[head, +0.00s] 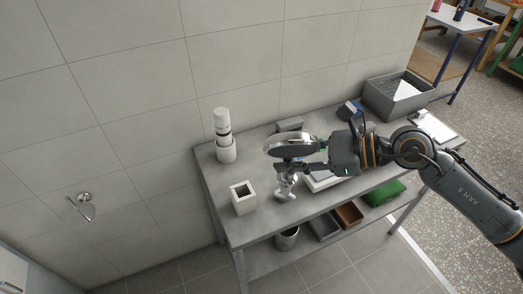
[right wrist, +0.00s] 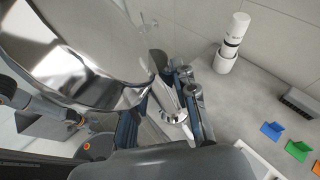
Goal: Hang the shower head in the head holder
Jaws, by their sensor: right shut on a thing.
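The shower head (head: 290,146), with a broad round chrome disc, is at my right gripper (head: 312,166) above the grey table. The gripper is shut on its handle, partly hidden by the fingers. In the right wrist view the shower head (right wrist: 85,60) fills the upper left, and its chrome handle runs down by the fingers of my right gripper (right wrist: 190,88). A chrome piece (head: 285,188) shows just below the gripper; I cannot tell whether it is part of the shower head. A small chrome wall fitting (head: 85,199) at the left may be the head holder. My left gripper is not in view.
The table (head: 222,208) holds a white bottle in a cup (head: 224,148), a white square holder (head: 243,197) and a grey bin (head: 398,95). A green item (head: 384,193) and containers are on its lower shelf. The wall left of the table is clear around the fitting.

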